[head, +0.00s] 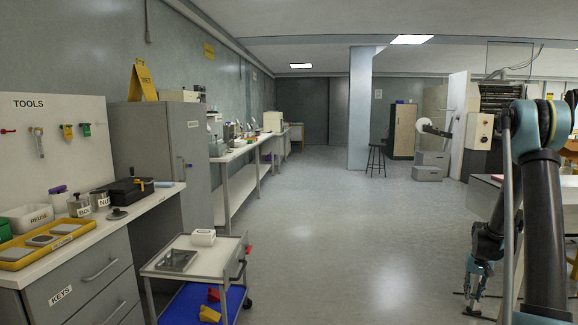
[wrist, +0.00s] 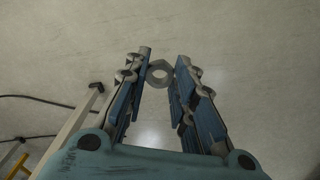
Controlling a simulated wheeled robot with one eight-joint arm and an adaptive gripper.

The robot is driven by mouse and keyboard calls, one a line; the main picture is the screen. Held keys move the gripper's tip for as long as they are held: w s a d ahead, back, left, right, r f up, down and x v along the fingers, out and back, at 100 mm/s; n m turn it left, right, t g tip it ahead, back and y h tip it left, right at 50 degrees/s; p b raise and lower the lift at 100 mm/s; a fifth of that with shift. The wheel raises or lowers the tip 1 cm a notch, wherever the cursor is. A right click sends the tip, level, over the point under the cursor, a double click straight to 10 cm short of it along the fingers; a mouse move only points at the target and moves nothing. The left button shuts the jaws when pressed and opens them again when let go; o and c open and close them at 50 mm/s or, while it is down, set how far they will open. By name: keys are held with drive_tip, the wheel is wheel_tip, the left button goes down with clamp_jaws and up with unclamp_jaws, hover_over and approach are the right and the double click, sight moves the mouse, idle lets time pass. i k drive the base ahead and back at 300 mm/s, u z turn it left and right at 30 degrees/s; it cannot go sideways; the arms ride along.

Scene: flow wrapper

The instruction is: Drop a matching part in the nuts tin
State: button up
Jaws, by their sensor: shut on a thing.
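My gripper (head: 473,292) hangs low at the right of the head view, over the floor and far from the counter. In the wrist view, it is shut on a grey metal nut (wrist: 160,73), a ring with a hole, held between the fingertips. The nuts tin (head: 101,202), a small grey tin with a label reading "NU", stands on the counter at the left. Its inside cannot be seen from here. A similar tin marked "BO" (head: 80,206) stands just left of it.
A dark round lid or disc (head: 117,214) lies in front of the nuts tin, and a black case (head: 131,190) stands behind it. A yellow tray (head: 45,250) sits at the counter's front left. A trolley (head: 205,255) stands beside the counter. The middle floor is clear.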

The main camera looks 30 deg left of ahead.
sight(104, 207)
drive_tip(key=u, duration=2.5)
drive_tip(key=i, duration=1.05)
drive_tip(key=u, duration=0.05)
